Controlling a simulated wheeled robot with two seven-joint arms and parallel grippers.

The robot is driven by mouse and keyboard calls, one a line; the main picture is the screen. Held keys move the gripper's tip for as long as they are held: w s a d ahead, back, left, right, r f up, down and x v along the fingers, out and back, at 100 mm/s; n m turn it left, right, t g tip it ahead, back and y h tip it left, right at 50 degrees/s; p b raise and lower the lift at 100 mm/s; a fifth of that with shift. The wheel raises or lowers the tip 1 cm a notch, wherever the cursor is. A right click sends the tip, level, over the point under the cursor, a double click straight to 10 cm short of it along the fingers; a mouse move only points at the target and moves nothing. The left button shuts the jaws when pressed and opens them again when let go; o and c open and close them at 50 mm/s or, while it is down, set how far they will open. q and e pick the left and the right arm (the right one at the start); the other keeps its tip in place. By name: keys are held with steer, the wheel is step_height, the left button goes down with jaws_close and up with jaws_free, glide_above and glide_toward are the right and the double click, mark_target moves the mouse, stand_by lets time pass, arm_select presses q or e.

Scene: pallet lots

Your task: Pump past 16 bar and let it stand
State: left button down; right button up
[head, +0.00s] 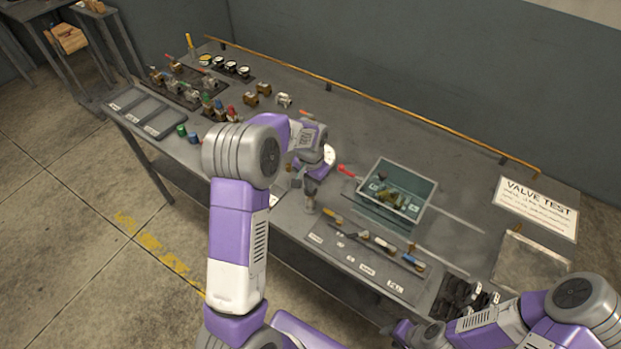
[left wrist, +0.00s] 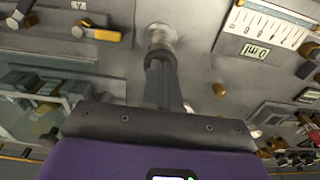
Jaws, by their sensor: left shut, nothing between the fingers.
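My left gripper (head: 311,187) is over the front part of the bench. In the left wrist view its shut, empty fingers (left wrist: 161,75) point at a round metal fitting (left wrist: 158,37); I cannot tell whether they touch it. A scale plate (left wrist: 265,27) with a small label lies right of the fingers; its reading is not legible. A red handle (head: 348,171) lies beside the open tank (head: 428,190), which holds brass-coloured parts. My right gripper (head: 404,331) is at the bottom edge of the head view, its fingers not clearly visible.
A VALVE TEST sign (head: 537,207) lies at the right. Several tools lie along a labelled strip (head: 345,252). Small valves, dial gauges (head: 225,65) and empty trays (head: 145,111) fill the left end. A rail (head: 370,98) runs along the back; the bench behind the tank is clear.

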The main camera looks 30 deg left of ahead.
arm_select(q)
step_height(320, 180, up, 5)
steer(key=p, duration=0.3)
steer(key=shift+f+p, duration=0.15)
steer(key=shift+p, duration=0.15)
step_height(320, 180, up, 9)
steer(key=shift+r, duration=0.2)
steer(key=shift+d, duration=0.1)
stand_by(0.4)
